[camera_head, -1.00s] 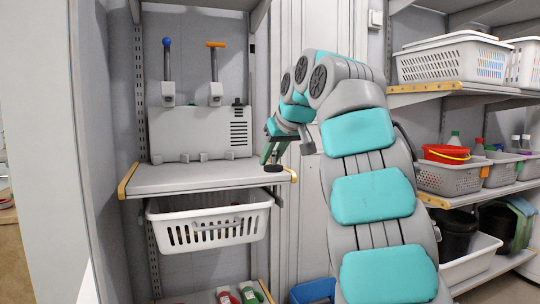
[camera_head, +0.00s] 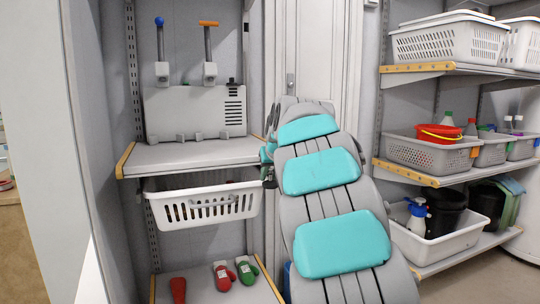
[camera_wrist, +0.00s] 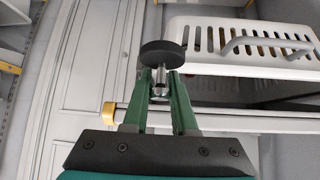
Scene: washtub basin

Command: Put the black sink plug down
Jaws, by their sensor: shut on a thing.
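The black sink plug (camera_wrist: 162,54) is a dark round disc with a metal stem. It shows in the wrist view, held at the tips of my green fingers. My gripper (camera_wrist: 162,84) is shut on the stem, with the disc beyond the fingertips. The plug appears clear of the shelf and basket. In the head view my arm hides most of the gripper, and I cannot make out the plug there.
A shelf (camera_head: 190,154) holds a grey box (camera_head: 195,112) with two levers. A white slotted basket (camera_head: 205,207) hangs beneath it and also shows in the wrist view (camera_wrist: 205,62). Red and green items lie on the bottom shelf. Side shelves (camera_head: 440,177) at right hold baskets.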

